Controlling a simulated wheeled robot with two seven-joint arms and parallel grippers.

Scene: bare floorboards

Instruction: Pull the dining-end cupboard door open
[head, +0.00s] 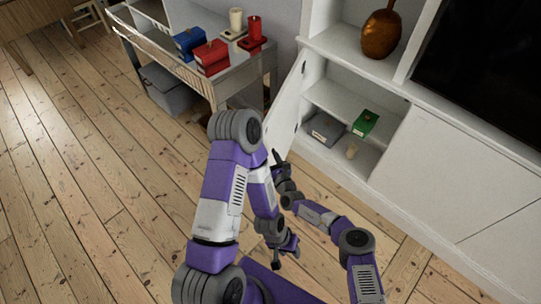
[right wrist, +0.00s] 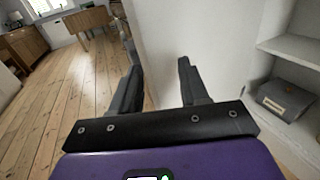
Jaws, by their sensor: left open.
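The cupboard door (head: 287,103) is a white panel, swung well out from the left side of the low white cupboard. In the right wrist view the door (right wrist: 215,50) fills the middle, with the shelves to its right. My right gripper (right wrist: 157,58) is open, its fingers apart. One finger is near the door's free edge and the other is in front of its inner face; I cannot tell whether they touch it. In the head view my right gripper (head: 279,158) is beside the door's lower end. My left gripper (head: 286,254) is open, empty and low over the floor, apart from the door.
Inside the cupboard are a grey box (head: 324,129), a green box (head: 365,122) and a small cream object (head: 352,151). A brown vase (head: 381,34) stands above. A side table (head: 180,70) with blue and red boxes stands left of the door. Floorboards at left are clear.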

